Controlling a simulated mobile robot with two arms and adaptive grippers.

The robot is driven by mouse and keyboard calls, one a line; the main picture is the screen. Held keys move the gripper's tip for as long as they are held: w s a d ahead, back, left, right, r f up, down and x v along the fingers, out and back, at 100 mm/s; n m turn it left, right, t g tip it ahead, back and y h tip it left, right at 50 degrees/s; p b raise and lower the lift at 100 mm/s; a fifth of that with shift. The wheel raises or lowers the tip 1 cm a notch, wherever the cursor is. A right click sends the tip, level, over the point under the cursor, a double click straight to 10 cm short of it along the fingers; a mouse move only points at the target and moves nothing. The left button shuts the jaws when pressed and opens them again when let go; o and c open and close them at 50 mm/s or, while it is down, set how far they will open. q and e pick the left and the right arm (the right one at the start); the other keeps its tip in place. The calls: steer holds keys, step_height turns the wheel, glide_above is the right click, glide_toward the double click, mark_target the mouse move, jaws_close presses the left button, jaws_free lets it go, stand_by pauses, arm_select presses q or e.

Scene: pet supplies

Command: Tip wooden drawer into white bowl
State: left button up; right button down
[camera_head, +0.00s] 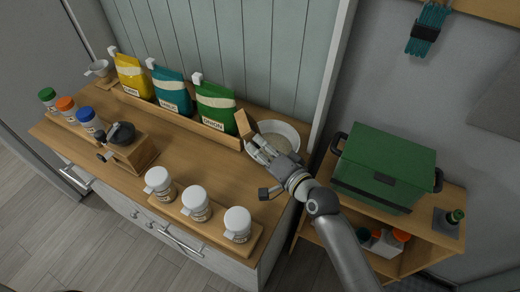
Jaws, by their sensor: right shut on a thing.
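The white bowl (290,131) stands at the right back end of the wooden counter, with a pale inside. My right gripper (252,143) reaches in from the lower right over the near left side of the bowl. It is shut on a small wooden piece, which looks like the wooden drawer (242,123). The drawer is tilted up on end beside the bowl's left rim; its inside cannot be made out. The gripper hides part of the bowl. My left gripper is not in view.
A grinder with a wooden base (128,152) stands at the left. Yellow, teal and green bags (215,104) stand in a wooden rack behind. White-lidded jars (196,203) stand on a front board. A green box (386,165) sits on the right shelf. The middle counter is clear.

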steer(key=m+b, duration=0.2)
steer(key=b, duration=0.1)
steer(key=d+f+m+t+y+b, duration=0.1)
steer(key=m+b, duration=0.1)
steer(key=b, duration=0.2)
steer(key=d+m+y+b, duration=0.1)
steer(key=m+b, duration=0.1)
steer(key=b, duration=0.1)
steer(key=shift+w+f+b, duration=0.3)
steer(key=shift+w, duration=0.1)
stand_by(1.9)
steer(key=shift+t, duration=0.3)
steer(key=shift+d+m+y+b, duration=0.3)
steer(key=shift+m+b, duration=0.5)
steer(key=shift+m, duration=0.1)
